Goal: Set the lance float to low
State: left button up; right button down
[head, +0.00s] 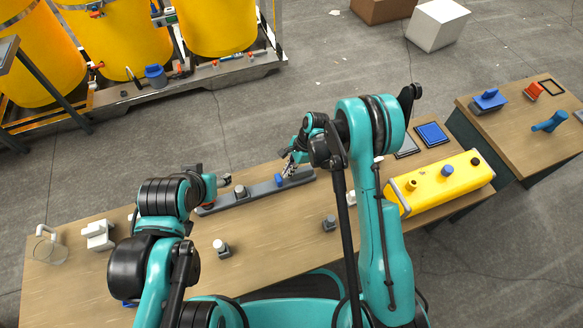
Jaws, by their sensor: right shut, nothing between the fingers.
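A long dark grey bar (258,192), which looks like the lance, lies across the far part of the wooden table. A small blue piece (279,181), perhaps the float, sits on it right of the middle, and a dark knob with a light top (240,191) stands further left. My right gripper (289,170) is shut and empty, close to the blue piece; whether they touch cannot be told. No low marking is readable.
A yellow case (440,184) and a blue-topped pad (432,134) are on the table's right. Small grey-topped pieces (221,248) stand nearer me. A white fitting (98,235) is at the left. Yellow tanks (110,42) stand beyond the table. A second table (520,125) is at the right.

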aim_at(271, 185)
jog(key=shift+a+f, duration=0.1)
jog(key=shift+f, duration=0.15)
jog(key=a, duration=0.2)
jog(key=s+a, duration=0.1)
jog(key=a, duration=0.1)
jog(key=s+a, duration=0.1)
jog(key=a, duration=0.1)
jog(key=shift+a, duration=0.15)
jog(key=p+v, duration=0.4)
jog(key=v, duration=0.4)
jog(key=shift+s+r, duration=0.1)
jog(key=shift+r, duration=0.25)
jog(key=shift+d+r+p, duration=0.35)
jog(key=shift+r+p, duration=0.15)
jog(key=shift+r, duration=0.1)
